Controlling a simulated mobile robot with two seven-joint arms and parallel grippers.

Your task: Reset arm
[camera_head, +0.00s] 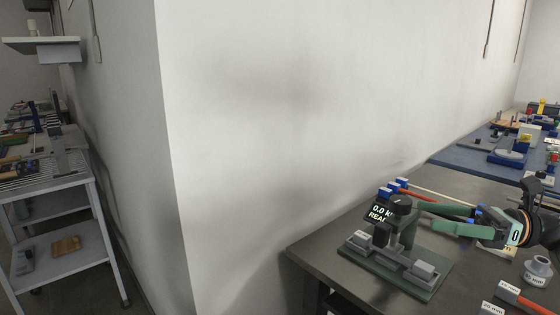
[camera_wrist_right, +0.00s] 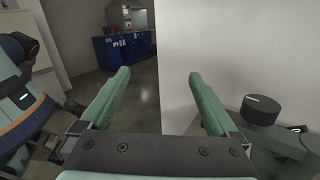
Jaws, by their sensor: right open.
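My right gripper (camera_head: 424,217) reaches in from the right in the head view, above the dark table (camera_head: 325,243). Its two green fingers are spread apart with nothing between them; they also show apart and empty in the right wrist view (camera_wrist_right: 160,76). A tester on a green base (camera_head: 425,287), with a display reading "0.0 k" and a black knob, stands at or just in front of the fingertips. I cannot tell whether they touch it. The knob (camera_wrist_right: 261,107) shows right of the fingers in the right wrist view. My left gripper is not in view.
Labelled blocks (camera_head: 508,289), a grey spool (camera_head: 537,271) and red-orange cable samples lie on the table's right side. A white wall (camera_head: 290,110) stands behind. A shelved cart (camera_head: 65,215) is at the left. A blue-topped table (camera_head: 470,155) stands at the back right.

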